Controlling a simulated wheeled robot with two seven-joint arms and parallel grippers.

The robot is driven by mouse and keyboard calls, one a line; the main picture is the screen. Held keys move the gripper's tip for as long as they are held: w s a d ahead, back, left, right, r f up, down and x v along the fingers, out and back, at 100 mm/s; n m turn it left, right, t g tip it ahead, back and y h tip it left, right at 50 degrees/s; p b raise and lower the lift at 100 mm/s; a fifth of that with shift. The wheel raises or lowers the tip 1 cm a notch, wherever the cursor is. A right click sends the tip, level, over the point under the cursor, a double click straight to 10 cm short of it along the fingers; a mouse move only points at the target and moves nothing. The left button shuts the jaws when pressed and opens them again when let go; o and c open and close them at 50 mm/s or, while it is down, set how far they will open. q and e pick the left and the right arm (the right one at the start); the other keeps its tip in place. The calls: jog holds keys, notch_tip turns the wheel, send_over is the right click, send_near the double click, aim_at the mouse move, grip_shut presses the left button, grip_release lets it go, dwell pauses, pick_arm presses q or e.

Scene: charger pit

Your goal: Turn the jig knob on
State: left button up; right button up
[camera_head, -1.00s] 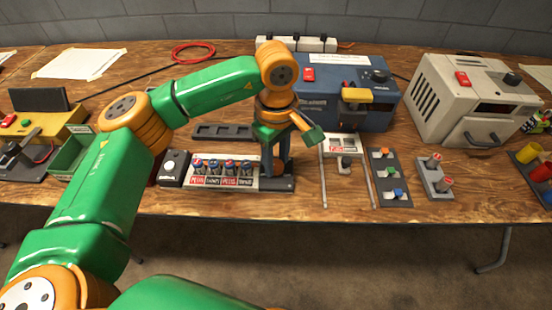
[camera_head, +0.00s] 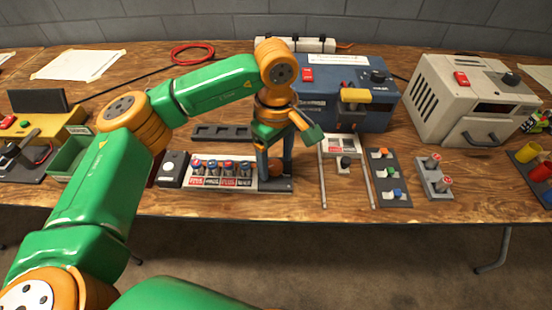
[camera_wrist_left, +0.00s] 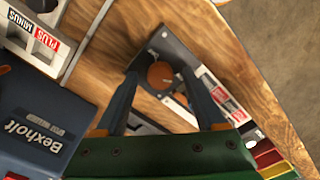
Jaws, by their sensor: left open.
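The jig knob, a round orange knob (camera_head: 276,169), sits on a dark plate at the right end of the labelled switch strip. It also shows in the left wrist view (camera_wrist_left: 160,75). My left gripper (camera_head: 275,174) points down over the knob, with its two dark blue fingers apart. In the left wrist view its fingertips (camera_wrist_left: 161,78) are on either side of the knob. I cannot tell whether they touch it. The fingers partly hide the knob in the head view. My right gripper is not in view.
The switch strip (camera_head: 222,172) is close left of the gripper. A white frame with two rods (camera_head: 333,150) and a dark button panel (camera_head: 386,172) lie to the right. The table's front edge is just in front.

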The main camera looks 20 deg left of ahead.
aim_at(276, 166)
pick_arm(q)
notch_tip(276, 166, up, 7)
jog(key=shift+f, duration=0.15)
